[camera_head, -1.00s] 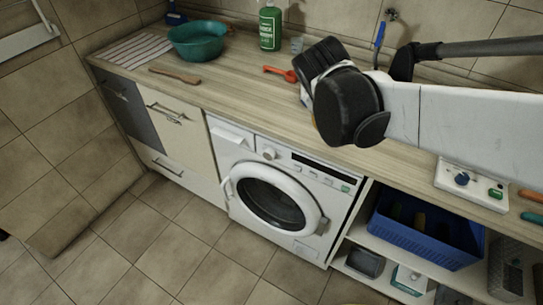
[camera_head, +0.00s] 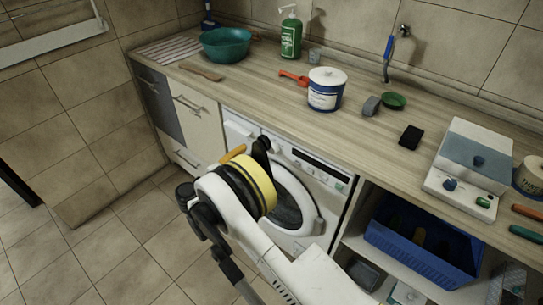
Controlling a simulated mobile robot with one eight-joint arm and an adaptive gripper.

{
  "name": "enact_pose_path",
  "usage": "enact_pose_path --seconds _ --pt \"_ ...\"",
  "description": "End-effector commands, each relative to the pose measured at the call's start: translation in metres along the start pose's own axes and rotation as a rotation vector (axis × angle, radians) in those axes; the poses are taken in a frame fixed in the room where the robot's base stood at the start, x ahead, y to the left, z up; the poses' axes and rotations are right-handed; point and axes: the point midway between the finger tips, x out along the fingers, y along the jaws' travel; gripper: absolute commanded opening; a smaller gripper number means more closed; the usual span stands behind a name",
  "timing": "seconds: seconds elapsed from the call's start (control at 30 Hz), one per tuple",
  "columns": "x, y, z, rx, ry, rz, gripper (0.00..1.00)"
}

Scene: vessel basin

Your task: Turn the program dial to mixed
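The white front-loading washing machine (camera_head: 338,199) stands under the counter. Its control panel has a dark display strip (camera_head: 320,167) and small buttons to the right. The program dial, at the left part of the panel, is hidden or nearly hidden behind my gripper. My gripper (camera_head: 250,153) is in front of the machine's upper left, over part of the round door (camera_head: 310,207). A black part and an orange part stick out at its far end. Its fingers are not clear enough to tell open from shut, and no held object can be made out. I cannot tell whether it touches the panel.
The wooden counter (camera_head: 260,85) above carries a teal basin (camera_head: 226,44), a green bottle (camera_head: 291,36), a white-blue tub (camera_head: 326,89) and a grey-white box (camera_head: 478,155). A blue crate (camera_head: 425,251) sits on the shelf to the right. The floor at left is clear.

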Motion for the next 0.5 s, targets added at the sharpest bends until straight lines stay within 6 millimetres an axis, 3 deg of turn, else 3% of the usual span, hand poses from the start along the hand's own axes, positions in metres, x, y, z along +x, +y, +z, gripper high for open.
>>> enact_pose_path --seconds 0.1,0.23,0.5 --pt "-0.014 -0.004 -0.018 -0.045 -0.044 0.016 0.62" --pt "-0.012 -0.006 -0.022 -0.059 -0.060 0.020 0.62" --pt "0.037 -0.006 -0.021 -0.058 -0.059 0.017 0.62"
